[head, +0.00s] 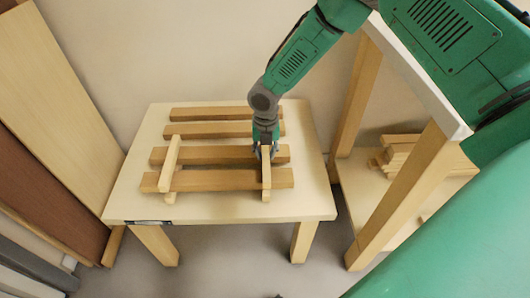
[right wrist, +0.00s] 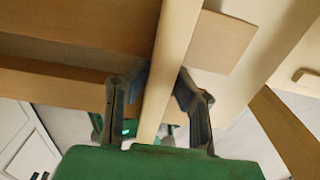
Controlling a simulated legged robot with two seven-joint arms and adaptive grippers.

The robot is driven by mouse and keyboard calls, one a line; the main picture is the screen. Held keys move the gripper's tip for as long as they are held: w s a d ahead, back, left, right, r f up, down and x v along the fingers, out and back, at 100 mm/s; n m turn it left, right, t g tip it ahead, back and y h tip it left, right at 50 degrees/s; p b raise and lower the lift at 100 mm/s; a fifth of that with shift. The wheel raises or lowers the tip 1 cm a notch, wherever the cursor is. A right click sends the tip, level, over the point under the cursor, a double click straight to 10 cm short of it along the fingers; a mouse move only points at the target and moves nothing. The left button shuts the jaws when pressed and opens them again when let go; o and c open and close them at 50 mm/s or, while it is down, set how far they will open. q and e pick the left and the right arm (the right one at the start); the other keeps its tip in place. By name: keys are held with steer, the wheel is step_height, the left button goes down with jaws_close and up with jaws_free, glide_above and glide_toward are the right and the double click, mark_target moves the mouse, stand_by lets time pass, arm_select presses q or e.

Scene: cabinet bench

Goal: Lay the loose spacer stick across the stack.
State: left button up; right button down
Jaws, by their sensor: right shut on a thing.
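The stack (head: 215,180) is several long wooden boards lying side by side, left to right, on a low table. One pale spacer stick (head: 171,158) lies across the two front boards near their left ends. The loose spacer stick (head: 266,172) is over the front boards near their right ends, roughly parallel to the first. My right gripper (head: 265,152) is shut on its far part. In the right wrist view the stick (right wrist: 168,65) runs between the two fingers (right wrist: 160,95). I cannot tell whether its underside touches the boards. My left gripper is not in view.
The low table (head: 305,205) has bare surface around the stack. Lower spacer ends (head: 168,197) show under the front board. A shelved stand (head: 415,195) at the right holds more wooden pieces (head: 400,150). Tall panels (head: 50,120) lean at the left.

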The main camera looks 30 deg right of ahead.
stand_by(0.3)
steer(key=c, duration=1.3)
jaws_free()
steer(key=shift+c, duration=0.7)
steer(key=shift+r, duration=0.1)
step_height(320, 180, up, 10)
steer(key=p, duration=0.9)
